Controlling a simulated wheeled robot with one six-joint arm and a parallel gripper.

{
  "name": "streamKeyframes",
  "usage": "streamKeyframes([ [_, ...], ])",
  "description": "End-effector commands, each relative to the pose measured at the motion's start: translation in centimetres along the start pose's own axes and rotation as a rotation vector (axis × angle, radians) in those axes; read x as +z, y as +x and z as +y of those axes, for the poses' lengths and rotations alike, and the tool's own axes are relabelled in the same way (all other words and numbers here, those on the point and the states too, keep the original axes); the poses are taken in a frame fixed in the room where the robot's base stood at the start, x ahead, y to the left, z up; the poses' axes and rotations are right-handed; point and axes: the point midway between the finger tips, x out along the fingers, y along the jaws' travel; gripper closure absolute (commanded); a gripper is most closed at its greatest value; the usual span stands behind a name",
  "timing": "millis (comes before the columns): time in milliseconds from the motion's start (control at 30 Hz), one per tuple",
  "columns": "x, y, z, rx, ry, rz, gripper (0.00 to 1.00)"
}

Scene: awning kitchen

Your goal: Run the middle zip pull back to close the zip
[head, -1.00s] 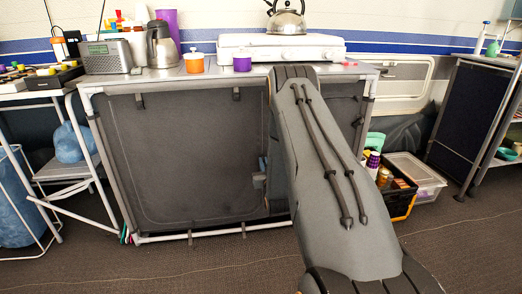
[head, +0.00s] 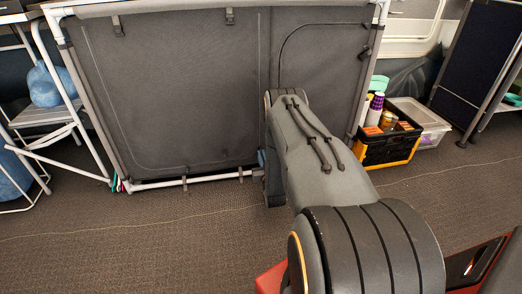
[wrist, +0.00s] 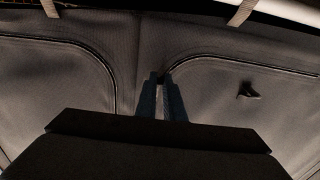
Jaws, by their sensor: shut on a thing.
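The dark fabric front of the cabinet (head: 180,95) fills the middle of the head view. A seam runs down it between the wide left panel and the right panel. My gripper (wrist: 163,88), with blue fingers, shows in the wrist view close against the fabric, near the lower end of the right panel's curved zip line (wrist: 190,58). It is shut on the middle zip pull, which the fingers mostly hide. In the head view my arm covers most of the gripper, low at the cabinet front. A dark tab (wrist: 247,91) hangs on the right panel in the wrist view.
A white frame tube (head: 200,178) runs along the cabinet's bottom. A black and yellow crate (head: 388,147) with jars and a clear box (head: 422,122) stand to the right. The carpet (head: 130,235) in front is clear.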

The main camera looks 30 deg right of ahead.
Motion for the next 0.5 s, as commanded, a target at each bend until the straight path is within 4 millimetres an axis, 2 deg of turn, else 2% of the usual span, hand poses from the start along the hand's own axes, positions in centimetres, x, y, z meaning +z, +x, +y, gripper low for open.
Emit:
streamKeyframes([
  [33, 0.69, -0.02, 0.06, 0.001, 0.0, -0.002, 1.0],
  [133, 1.14, -0.01, 0.07, 0.001, 0.0, -0.001, 1.0],
  [500, 1.27, 0.02, 0.09, 0.002, 0.0, 0.0, 1.0],
])
